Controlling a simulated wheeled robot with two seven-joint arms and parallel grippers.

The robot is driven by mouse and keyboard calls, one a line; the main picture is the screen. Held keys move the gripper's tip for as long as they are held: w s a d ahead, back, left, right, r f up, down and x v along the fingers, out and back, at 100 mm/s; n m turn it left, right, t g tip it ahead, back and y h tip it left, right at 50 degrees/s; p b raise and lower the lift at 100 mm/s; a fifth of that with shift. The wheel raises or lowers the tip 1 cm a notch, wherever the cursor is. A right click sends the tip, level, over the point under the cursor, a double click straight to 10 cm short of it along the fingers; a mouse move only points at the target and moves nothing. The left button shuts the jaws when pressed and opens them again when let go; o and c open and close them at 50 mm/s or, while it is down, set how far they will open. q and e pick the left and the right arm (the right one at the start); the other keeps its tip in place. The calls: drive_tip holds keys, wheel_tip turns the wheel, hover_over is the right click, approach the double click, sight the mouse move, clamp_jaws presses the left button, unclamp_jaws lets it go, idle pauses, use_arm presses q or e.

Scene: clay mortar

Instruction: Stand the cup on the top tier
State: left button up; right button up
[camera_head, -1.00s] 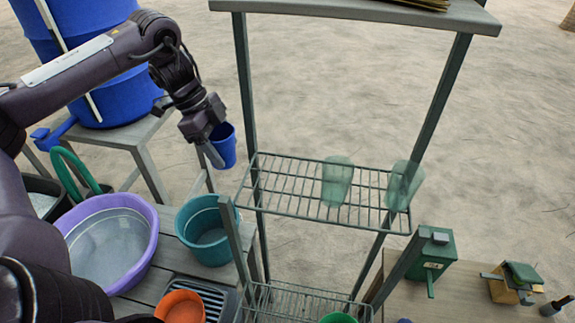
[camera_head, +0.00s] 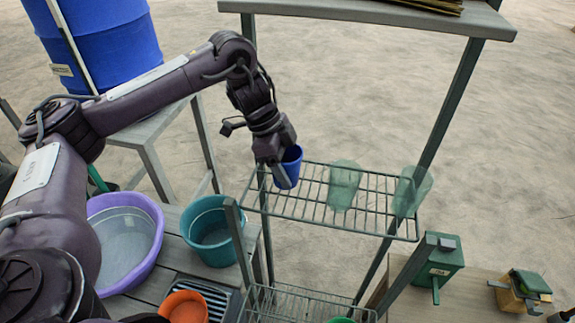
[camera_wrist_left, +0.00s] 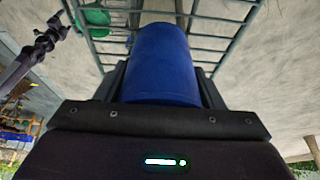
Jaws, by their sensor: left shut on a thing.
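The blue cup (camera_head: 291,167) is in my left gripper (camera_head: 279,170), which is shut on it. The cup is at the left end of the upper wire tier (camera_head: 310,206) of the rack. I cannot tell whether its base touches the wires. In the left wrist view the cup (camera_wrist_left: 163,62) fills the space between the fingers (camera_wrist_left: 160,88), with the wire grid beyond it. Two clear green glasses stand on the same tier, one in the middle (camera_head: 344,184) and one at the right (camera_head: 411,191). My right gripper is not in view.
A lower wire tier (camera_head: 290,303) lies below, with a green item (camera_head: 341,320) at its front. A grey board (camera_head: 390,14) tops the rack. A teal bucket (camera_head: 212,231), purple basin (camera_head: 125,240) and orange bowl (camera_head: 185,307) are at the left. Posts bound the tier.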

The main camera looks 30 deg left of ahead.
use_arm(q)
drive_tip(key=shift+f, duration=0.2)
drive_tip(key=o, duration=1)
drive_tip(key=shift+f, duration=0.15)
drive_tip(key=shift+v, duration=0.85)
drive_tip(key=shift+a+v, duration=0.25)
drive_tip(key=shift+v, duration=0.8)
drive_tip(key=s+a, duration=0.1)
drive_tip(key=a, duration=0.2)
drive_tip(key=s+a, duration=0.1)
drive_tip(key=a, duration=0.3)
drive_tip(key=s+a, duration=0.1)
drive_tip(key=a, duration=0.2)
drive_tip(key=shift+a+f, duration=0.2)
drive_tip(key=shift+a, duration=0.15)
